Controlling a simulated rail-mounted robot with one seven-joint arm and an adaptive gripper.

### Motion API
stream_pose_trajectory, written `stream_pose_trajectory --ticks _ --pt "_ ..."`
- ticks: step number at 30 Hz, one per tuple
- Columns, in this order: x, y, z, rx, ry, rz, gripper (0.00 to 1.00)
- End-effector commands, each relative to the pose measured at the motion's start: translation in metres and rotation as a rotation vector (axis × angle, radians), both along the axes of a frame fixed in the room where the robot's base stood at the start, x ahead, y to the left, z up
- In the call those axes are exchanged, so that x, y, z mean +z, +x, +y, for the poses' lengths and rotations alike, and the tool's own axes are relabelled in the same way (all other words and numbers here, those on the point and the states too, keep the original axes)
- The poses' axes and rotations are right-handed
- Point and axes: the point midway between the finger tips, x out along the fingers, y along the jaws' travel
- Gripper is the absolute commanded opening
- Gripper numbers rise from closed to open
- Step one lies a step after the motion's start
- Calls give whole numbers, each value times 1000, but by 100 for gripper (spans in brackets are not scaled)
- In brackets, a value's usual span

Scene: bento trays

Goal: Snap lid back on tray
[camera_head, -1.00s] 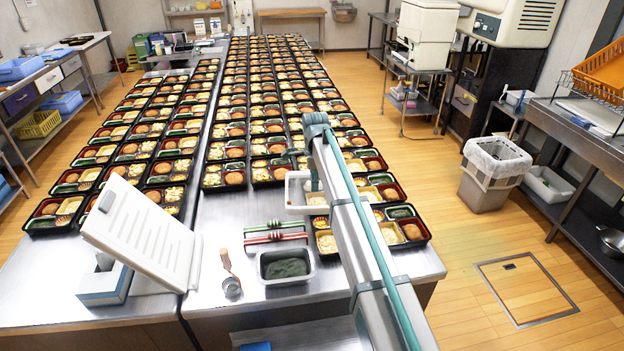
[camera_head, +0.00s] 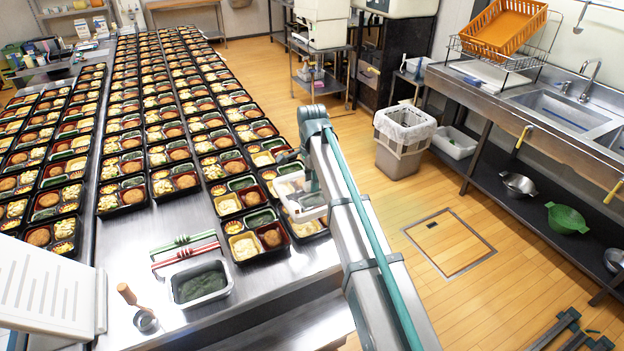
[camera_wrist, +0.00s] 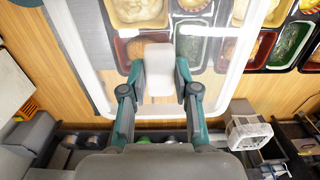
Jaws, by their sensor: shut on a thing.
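My gripper (camera_wrist: 158,75) is shut on a white block-like handle of a clear lid with a white rim (camera_wrist: 222,100). In the head view the lid (camera_head: 304,214) hangs at the right edge of the bench, below my arm's end; my arm hides part of it. In the wrist view, bento trays (camera_wrist: 190,64) with food show through and beyond the lid's far part, and floor shows through its near part. An open metal tray (camera_head: 200,284) of dark green food stands on the bench front. I cannot tell whether the lid touches any tray.
Rows of filled bento trays (camera_head: 124,141) cover the bench. Red tongs (camera_head: 186,256), green tongs (camera_head: 184,241), a ladle (camera_head: 143,318) and a white slotted panel (camera_head: 45,290) lie at the front.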

Motion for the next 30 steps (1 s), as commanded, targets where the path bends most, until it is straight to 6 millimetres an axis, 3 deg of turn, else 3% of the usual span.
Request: stream_pose_trajectory --ticks 21,30 --pt "-52 0 0 -2 0 0 0" --pt "-61 0 0 -2 1 -1 0"
